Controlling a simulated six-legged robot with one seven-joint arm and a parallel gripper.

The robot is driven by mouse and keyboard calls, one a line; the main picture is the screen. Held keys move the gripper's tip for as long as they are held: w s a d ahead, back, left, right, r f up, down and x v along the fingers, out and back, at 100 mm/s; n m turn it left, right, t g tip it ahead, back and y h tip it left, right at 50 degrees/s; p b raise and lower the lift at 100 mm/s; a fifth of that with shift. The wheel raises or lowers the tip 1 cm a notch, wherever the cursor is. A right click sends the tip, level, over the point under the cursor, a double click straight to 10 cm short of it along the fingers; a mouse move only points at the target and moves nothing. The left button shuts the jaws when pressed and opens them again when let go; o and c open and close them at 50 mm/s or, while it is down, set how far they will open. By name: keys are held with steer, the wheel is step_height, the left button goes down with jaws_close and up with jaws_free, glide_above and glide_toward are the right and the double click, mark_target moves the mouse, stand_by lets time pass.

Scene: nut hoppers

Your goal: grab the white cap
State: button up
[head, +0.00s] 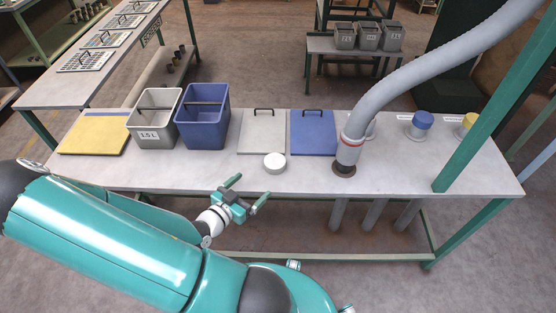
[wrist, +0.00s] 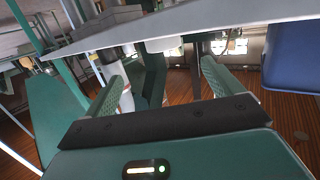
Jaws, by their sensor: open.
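The white cap (head: 274,162) is a short round disc lying flat on the grey table (head: 200,172), near its front edge and just in front of the grey lid. My gripper (head: 247,191) is in front of the table's front edge, below and left of the cap in the head view. Its two green fingers are apart with nothing between them. In the wrist view my gripper (wrist: 160,85) also shows open and empty, with a pale slab edge across the top. I cannot make out the cap for sure in the wrist view.
Behind the cap lie a grey lid (head: 263,132) and a blue lid (head: 313,134) with handles. A grey bin (head: 143,134) and a blue bin (head: 205,131) stand left. A thick grey hose (head: 348,152) meets the table at right. Bare tabletop surrounds the cap's front and sides.

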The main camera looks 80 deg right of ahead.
mark_target(268, 168)
steer(key=x, duration=0.5)
steer(key=shift+d+f, duration=0.2)
steer(key=shift+d, duration=0.15)
steer(key=shift+d+f, duration=0.1)
steer(key=shift+d, duration=0.2)
steer(key=shift+s+d, duration=0.25)
steer(key=x, duration=0.4)
steer(key=shift+d+f, duration=0.1)
steer(key=shift+d, duration=0.35)
steer(key=c, duration=1.1)
steer(key=shift+o, duration=0.2)
steer(key=shift+w+a, duration=0.1)
